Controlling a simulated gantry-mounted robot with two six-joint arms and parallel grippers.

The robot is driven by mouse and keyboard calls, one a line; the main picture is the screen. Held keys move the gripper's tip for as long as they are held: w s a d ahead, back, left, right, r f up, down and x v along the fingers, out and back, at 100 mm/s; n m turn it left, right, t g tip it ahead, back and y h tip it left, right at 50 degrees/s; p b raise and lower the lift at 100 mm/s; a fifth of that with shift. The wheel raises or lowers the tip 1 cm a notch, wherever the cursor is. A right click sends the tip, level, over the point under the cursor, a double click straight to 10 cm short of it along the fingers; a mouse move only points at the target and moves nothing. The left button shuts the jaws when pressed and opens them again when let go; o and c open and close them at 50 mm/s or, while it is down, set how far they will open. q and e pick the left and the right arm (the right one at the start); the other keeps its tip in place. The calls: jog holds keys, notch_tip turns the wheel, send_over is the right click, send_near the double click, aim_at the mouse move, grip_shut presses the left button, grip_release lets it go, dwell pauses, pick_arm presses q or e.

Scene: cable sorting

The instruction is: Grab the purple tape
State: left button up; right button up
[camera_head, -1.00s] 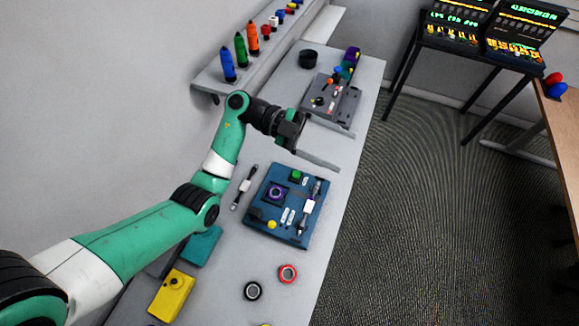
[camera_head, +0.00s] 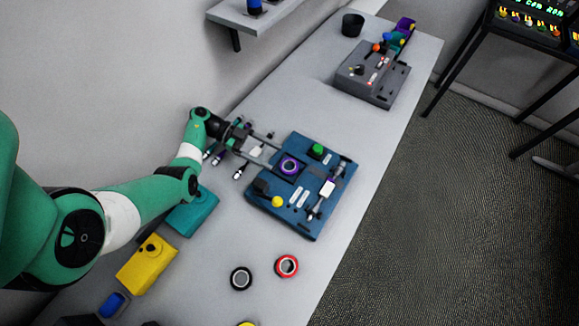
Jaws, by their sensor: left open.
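The purple tape (camera_head: 289,166) is a small ring lying in a dark square spot on the blue board (camera_head: 265,201), near its upper left. My left gripper (camera_head: 274,153) is open and empty. Its two long grey fingers point right, and their tips are at the board's upper left edge, just left of the tape. The fingers appear apart from the tape; their height above the board is hard to tell. My right gripper is not in view.
The board also bears a green button (camera_head: 317,150), a yellow knob (camera_head: 277,202) and connectors. Black (camera_head: 241,278) and red (camera_head: 287,266) tape rings lie below it. A yellow box (camera_head: 147,264) and teal box (camera_head: 192,212) stand at left. A grey box (camera_head: 372,79) sits farther back.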

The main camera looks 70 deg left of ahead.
aim_at(283, 163)
pick_arm(q)
jog(key=x, duration=0.2)
jog(key=b+x, duration=0.1)
jog(key=x, duration=0.2)
jog(key=shift+a+f, duration=0.1)
jog(key=shift+f, duration=0.25)
jog(key=shift+c, duration=0.4)
jog(key=c, duration=0.9)
